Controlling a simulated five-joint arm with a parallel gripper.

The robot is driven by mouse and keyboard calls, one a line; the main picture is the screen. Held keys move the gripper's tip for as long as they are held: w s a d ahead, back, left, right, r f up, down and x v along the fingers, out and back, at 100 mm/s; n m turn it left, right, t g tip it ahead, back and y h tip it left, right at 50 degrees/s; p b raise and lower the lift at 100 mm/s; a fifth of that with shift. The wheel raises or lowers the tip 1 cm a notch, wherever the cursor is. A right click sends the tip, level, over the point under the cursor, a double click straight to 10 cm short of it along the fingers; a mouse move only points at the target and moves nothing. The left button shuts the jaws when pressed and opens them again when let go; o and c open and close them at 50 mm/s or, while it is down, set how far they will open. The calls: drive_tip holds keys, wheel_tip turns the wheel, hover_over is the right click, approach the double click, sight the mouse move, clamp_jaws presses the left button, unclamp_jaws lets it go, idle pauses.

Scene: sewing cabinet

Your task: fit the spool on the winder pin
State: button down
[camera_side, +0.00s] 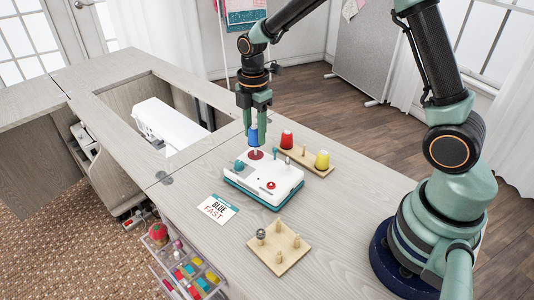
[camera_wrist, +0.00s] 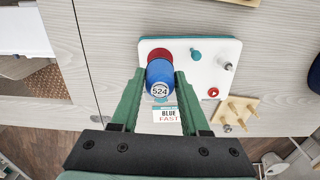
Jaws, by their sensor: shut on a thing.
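My gripper (camera_side: 257,122) points down and is shut on the blue spool (camera_side: 252,136). In the wrist view the spool (camera_wrist: 160,76), with a round label reading 524, sits between the two green fingers (camera_wrist: 158,92). The winder (camera_side: 264,180) is a white box with a teal base, a teal knob (camera_side: 239,164) and a red button (camera_side: 271,185). Its red disc (camera_side: 255,155) lies just below the spool, with a small pale gap between them in the side view. The spool hides most of the pin, so I cannot tell whether its tip is inside the spool.
A wooden peg board (camera_side: 278,262) is in front. A card reading BLUE FAST (camera_side: 217,209) lies left of the winder.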

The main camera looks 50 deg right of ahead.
sight(255, 142)
drive_tip(key=shift+f, duration=1.9)
idle(3.1)
drive_tip(key=shift+c, duration=1.6)
unclamp_jaws()
drive_tip(key=shift+r, duration=0.1)
wheel_tip(255, 142, up, 12)
